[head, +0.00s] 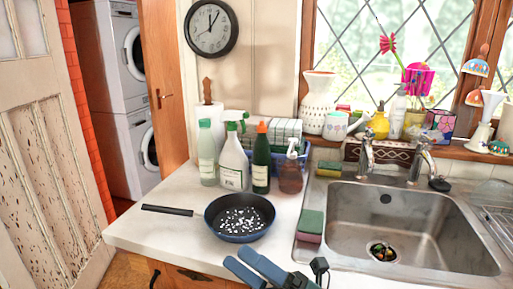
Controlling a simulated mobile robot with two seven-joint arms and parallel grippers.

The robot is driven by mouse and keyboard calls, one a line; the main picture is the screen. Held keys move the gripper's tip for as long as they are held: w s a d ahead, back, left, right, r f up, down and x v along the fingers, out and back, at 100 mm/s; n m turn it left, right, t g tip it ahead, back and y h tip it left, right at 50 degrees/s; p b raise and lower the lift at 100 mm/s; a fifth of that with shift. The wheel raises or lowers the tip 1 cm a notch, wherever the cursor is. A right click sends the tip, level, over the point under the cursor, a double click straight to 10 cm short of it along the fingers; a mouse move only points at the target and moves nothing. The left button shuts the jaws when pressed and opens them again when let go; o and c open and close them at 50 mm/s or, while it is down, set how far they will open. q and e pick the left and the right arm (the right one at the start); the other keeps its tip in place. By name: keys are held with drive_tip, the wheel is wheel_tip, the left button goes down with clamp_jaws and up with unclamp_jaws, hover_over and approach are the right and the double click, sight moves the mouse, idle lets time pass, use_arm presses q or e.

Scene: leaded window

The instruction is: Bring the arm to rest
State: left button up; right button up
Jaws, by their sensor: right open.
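My right gripper (240,257) comes in from the bottom of the head view. Its two blue-grey fingers are apart, with nothing seen between them. They appear in front of the counter's front edge, just below and right of a dark frying pan (239,217). I cannot tell how high the fingers are above the counter. The pan sits on the white counter (155,232) with its black handle pointing left and white bits inside. My left gripper is not in view.
Several bottles, including a white spray bottle (233,160), stand behind the pan. A steel sink (400,228) with two taps is at the right. A green and pink sponge (310,227) sits by its left edge. The counter left of the pan is mostly clear.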

drive_tip(key=w+d+f+m+t+h, duration=0.1)
drive_tip(key=d+f+m+t+h, duration=0.3)
drive_tip(key=m, duration=0.5)
drive_tip(key=w+d+f+m+t+h, duration=0.1)
drive_tip(key=d+f+m+t+h, duration=0.1)
drive_tip(key=f+m+t+h, duration=0.55)
use_arm(q)
drive_tip(key=p, duration=0.3)
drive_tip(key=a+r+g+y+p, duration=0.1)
drive_tip(key=p, duration=0.2)
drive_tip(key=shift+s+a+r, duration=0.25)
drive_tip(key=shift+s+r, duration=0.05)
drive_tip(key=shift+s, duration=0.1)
use_arm(e)
drive_tip(key=s+d+f+m+g+h, duration=0.8)
drive_tip(key=s+f+m, duration=0.3)
drive_tip(key=f+m, duration=0.3)
drive_tip(key=d+m+g, duration=0.1)
drive_tip(key=m, duration=0.2)
drive_tip(key=shift+s+d+f, duration=0.15)
drive_tip(key=shift+s+d, duration=0.25)
